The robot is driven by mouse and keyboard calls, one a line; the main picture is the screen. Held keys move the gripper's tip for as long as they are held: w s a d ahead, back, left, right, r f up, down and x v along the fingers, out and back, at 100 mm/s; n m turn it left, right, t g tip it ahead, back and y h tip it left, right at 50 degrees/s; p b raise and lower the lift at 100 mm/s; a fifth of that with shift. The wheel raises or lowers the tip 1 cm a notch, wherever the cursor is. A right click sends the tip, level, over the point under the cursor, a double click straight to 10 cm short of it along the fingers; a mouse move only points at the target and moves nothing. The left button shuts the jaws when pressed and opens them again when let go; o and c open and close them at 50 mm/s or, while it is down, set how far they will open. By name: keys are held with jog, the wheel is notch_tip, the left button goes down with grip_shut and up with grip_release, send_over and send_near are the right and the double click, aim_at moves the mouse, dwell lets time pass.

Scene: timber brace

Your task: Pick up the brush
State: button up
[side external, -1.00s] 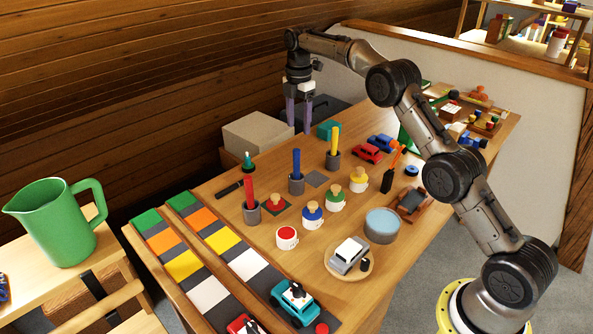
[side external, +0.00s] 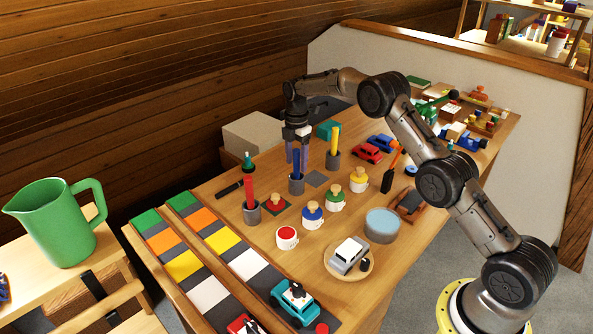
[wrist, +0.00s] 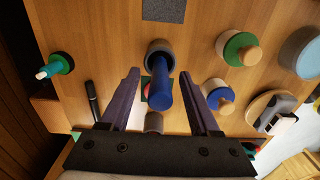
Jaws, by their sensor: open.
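A blue brush handle (side external: 297,184) stands upright in a grey cup (side external: 296,189) near the middle of the table. It also shows in the wrist view (wrist: 161,92), rising from the cup (wrist: 159,47) toward the camera. My gripper (side external: 297,164) points down over this cup. Its open fingers stand on either side of the blue handle, with gaps visible in the wrist view (wrist: 160,73). A red handle (side external: 249,190) and a yellow handle (side external: 334,139) stand in similar cups. Any bristles are hidden in the cups.
Several paint pots, including a blue-banded one (side external: 312,218), stand to the right of the cup. A black marker-like stick (side external: 230,189) and a green-and-black bottle (side external: 248,163) are at the left. A grey square (side external: 316,179) lies flat beside the cup.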

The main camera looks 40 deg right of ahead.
jog(key=shift+f, duration=0.35)
jog(key=shift+c, duration=0.3)
grip_shut()
jog(key=shift+r, duration=0.15)
